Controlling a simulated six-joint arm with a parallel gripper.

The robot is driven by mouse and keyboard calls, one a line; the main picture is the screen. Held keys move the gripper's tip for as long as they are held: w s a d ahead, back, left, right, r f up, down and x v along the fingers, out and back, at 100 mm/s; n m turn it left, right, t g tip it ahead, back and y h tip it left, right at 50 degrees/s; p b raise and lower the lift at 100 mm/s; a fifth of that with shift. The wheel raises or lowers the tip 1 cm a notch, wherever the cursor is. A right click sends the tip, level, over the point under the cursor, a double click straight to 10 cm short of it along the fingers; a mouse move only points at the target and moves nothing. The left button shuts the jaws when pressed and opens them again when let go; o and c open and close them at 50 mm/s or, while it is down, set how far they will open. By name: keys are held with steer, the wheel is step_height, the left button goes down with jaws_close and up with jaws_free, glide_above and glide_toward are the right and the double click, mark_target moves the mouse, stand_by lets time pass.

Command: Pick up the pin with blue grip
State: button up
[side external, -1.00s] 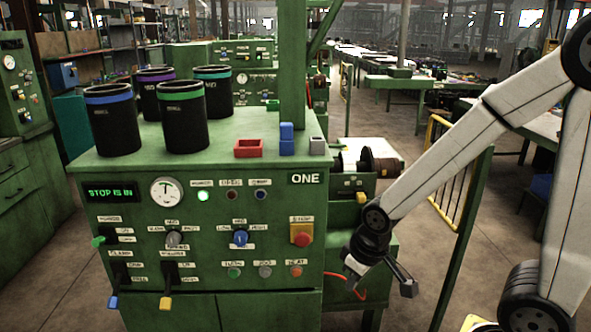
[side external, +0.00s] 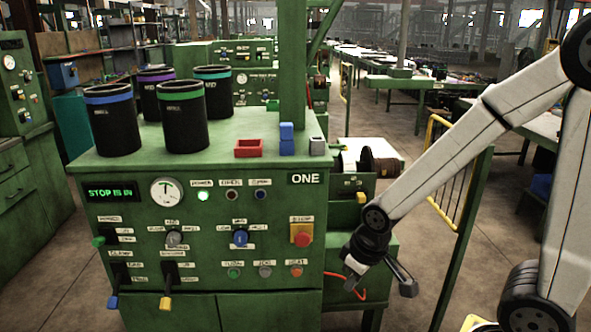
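I cannot clearly make out a pin. A small upright blue piece (side external: 286,132) stands on the machine's green top, beside a red open tray; it may be the pin's blue grip, but it is too small to tell. A lever with a blue tip (side external: 112,302) also sticks out of the machine's front at lower left. My gripper (side external: 379,282) hangs to the right of the machine front, below the level of its top. Its two fingers are spread apart with nothing seen between them. It is well away from both blue things.
Several black sleeves with coloured rims (side external: 184,122) stand on the machine top (side external: 222,158) at left. The red tray (side external: 248,148) and a grey block (side external: 317,146) flank the blue piece. A green post (side external: 292,65) rises behind it. A spindle (side external: 380,165) sits at right.

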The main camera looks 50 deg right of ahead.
steer(key=o, duration=1.1)
steer(key=shift+c, duration=0.2)
steer(key=m+t+h, duration=0.7)
steer(key=m+h, duration=0.2)
steer(key=h, duration=0.1)
glide_toward(287, 131)
steer(key=shift+x, duration=2.1)
steer(key=shift+x, duration=1.3)
